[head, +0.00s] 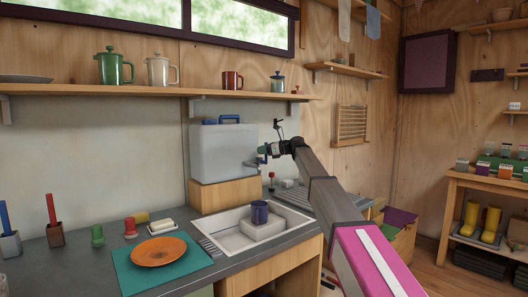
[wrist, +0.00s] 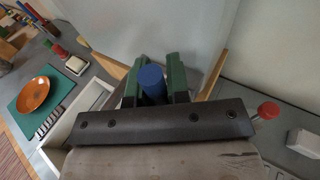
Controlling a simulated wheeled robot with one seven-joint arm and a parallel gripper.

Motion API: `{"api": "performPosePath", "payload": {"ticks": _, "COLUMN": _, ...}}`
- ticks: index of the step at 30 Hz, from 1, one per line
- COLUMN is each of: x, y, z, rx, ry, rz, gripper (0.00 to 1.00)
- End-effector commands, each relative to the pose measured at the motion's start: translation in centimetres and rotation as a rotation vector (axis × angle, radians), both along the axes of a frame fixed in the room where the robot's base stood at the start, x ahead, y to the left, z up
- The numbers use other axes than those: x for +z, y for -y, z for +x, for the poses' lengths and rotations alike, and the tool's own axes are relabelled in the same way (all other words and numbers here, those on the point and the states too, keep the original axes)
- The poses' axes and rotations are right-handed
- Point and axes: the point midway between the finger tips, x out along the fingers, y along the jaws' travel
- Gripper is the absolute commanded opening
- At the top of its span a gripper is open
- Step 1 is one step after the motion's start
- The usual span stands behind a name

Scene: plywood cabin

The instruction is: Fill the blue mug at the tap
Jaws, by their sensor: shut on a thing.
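The blue mug (head: 259,213) stands upright on a pale block (head: 262,230) in the sink, below the front of a white water container (head: 217,150). My gripper (head: 264,151) is at the container's right front, above the mug. In the wrist view, the green fingers of my gripper (wrist: 153,84) are shut on a blue tap handle (wrist: 151,76) against the container wall (wrist: 150,30). The spout is mostly hidden, and I cannot tell whether water runs. The mug's inside is too small to read, and the mug is hidden in the wrist view.
The container stands on a wooden box (head: 222,194) behind the sink (head: 229,237). An orange plate (head: 158,252) on a teal mat (head: 128,272) and a butter dish (head: 162,227) lie left. A red-topped thing (wrist: 268,109) stands right of my gripper.

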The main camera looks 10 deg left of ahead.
Motion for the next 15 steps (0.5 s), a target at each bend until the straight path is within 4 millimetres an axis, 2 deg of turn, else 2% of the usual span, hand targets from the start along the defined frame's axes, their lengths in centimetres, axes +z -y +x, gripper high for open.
{"api": "performPosePath", "payload": {"ticks": 7, "x": -0.03, "y": 0.04, "z": -0.04, "rx": 0.001, "ry": 0.005, "rz": -0.005, "gripper": 0.0}}
{"api": "performPosePath", "payload": {"ticks": 8, "x": -0.03, "y": 0.04, "z": -0.04, "rx": 0.001, "ry": 0.005, "rz": -0.005, "gripper": 0.26}}
{"api": "performPosePath", "payload": {"ticks": 9, "x": -0.04, "y": 0.04, "z": -0.04, "rx": 0.001, "ry": 0.005, "rz": -0.005, "gripper": 0.39}}
{"api": "performPosePath", "payload": {"ticks": 10, "x": -0.03, "y": 0.04, "z": -0.04, "rx": 0.001, "ry": 0.005, "rz": -0.005, "gripper": 0.42}}
{"api": "performPosePath", "payload": {"ticks": 15, "x": -0.03, "y": 0.02, "z": -0.03, "rx": 0.001, "ry": 0.004, "rz": -0.003, "gripper": 0.42}}
